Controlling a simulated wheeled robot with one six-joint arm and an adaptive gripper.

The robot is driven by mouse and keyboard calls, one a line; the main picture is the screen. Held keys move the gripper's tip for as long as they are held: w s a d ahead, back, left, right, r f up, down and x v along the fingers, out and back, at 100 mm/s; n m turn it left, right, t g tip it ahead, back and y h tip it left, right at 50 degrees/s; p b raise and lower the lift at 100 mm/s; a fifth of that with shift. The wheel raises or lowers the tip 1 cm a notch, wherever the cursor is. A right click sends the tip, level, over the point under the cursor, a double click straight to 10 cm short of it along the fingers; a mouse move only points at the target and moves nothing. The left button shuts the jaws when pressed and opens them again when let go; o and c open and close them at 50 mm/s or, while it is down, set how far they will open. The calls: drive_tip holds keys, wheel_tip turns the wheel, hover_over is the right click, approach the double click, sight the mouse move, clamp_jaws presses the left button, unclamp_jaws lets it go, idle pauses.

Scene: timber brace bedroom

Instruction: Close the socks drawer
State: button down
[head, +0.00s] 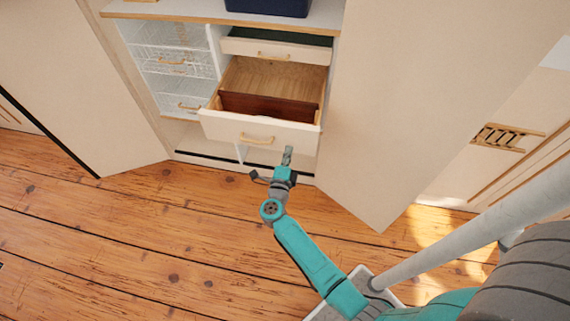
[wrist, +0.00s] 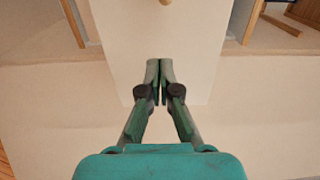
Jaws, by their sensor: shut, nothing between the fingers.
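An open drawer (head: 262,133) with a cream front and brass handle sticks out of the wardrobe in the head view. A dark red-brown panel or item lies inside it; I see no socks and no label. Above it, a shallower drawer (head: 275,50) with a dark green inside is also slightly open. My gripper (head: 288,150) is shut and empty, just in front of the lower drawer's face, right of its handle. In the wrist view, my gripper (wrist: 160,65) has its fingertips together before a cream panel (wrist: 190,40). I cannot tell whether they touch it.
Wardrobe doors stand open at left (head: 85,80) and right (head: 400,110). Wire baskets (head: 172,65) with brass handles fill the left bay. A dark blue box (head: 268,6) sits on the shelf above. The plank floor (head: 130,230) in front is clear at left.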

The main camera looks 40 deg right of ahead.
drive_tip(key=shift+x, duration=1.1)
drive_tip(key=shift+d, duration=0.15)
